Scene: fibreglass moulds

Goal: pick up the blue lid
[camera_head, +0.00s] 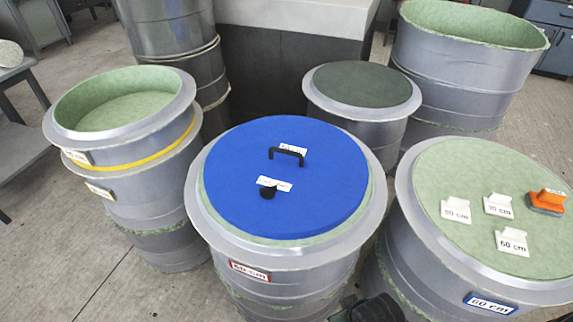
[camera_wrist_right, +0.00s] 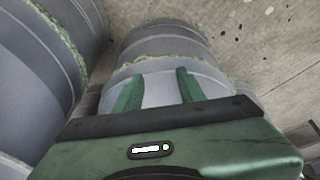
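The round blue lid (camera_head: 310,190) lies flat on top of the middle grey mould (camera_head: 290,260) in the head view. A black bar handle (camera_head: 287,152) stands up from the lid, with a white label behind it. A black knob (camera_head: 267,191) sits nearer the front beside another white label. My right gripper (camera_wrist_right: 160,75) shows in its wrist view with its two green fingers apart and nothing between them. It points at the side of a grey mould, and the lid is not in that view. My left gripper is not in view.
A mould on the right (camera_head: 470,250) carries several white label blocks and an orange-handled tool (camera_head: 546,200). An open green-lined mould (camera_head: 125,108) stands at left. A dark-topped mould (camera_head: 362,84) and tall cylinders stand behind. Bare floor (camera_head: 60,220) shows at lower left.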

